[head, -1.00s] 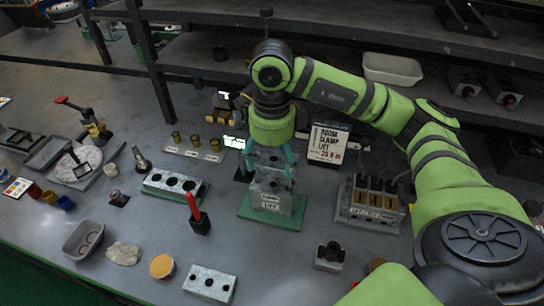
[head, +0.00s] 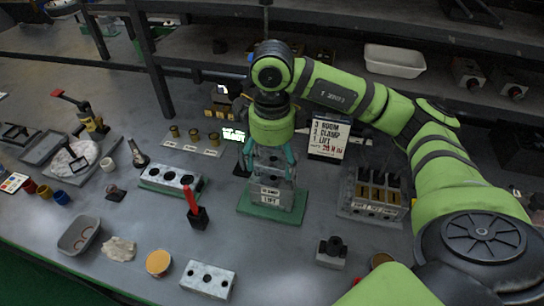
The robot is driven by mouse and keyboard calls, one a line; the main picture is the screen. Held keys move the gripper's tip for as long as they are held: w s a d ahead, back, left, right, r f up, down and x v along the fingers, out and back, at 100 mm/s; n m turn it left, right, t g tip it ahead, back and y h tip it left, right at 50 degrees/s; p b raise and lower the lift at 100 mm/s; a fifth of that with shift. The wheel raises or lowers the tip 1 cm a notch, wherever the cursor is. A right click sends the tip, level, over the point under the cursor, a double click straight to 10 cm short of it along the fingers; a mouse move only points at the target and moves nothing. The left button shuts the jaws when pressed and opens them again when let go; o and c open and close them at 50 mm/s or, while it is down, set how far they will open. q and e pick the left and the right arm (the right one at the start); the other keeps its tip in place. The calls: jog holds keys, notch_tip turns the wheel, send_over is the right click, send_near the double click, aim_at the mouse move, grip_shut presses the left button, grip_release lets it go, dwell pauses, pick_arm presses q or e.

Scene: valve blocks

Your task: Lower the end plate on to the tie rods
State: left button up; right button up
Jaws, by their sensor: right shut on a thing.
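My right gripper (head: 270,161) points straight down over the valve stack and is shut on a grey metal piece, the end plate (head: 268,163), between its teal fingers. The grey valve stack (head: 270,197), with white labels on its front, stands upright on a green base (head: 259,212). The plate is directly above the stack, close to it. The fingers and the gripper body cover much of the plate and the tie rods, so I cannot tell whether the rods are in its holes. My left gripper is not in view.
A grey block with holes (head: 170,178) and a red-handled tool (head: 198,215) stand left of the stack. A slotted block (head: 375,192) stands right. A sign (head: 328,138) stands behind. Bare bench lies in front of the stack.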

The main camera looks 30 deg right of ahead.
aim_at(272, 181)
jog(key=shift+f+b, duration=2.1)
jog(key=shift+f, duration=0.25)
jog(key=o, duration=1.3)
jog(key=shift+r, duration=0.1)
notch_tip(272, 181, up, 12)
jog(key=shift+f, duration=0.1)
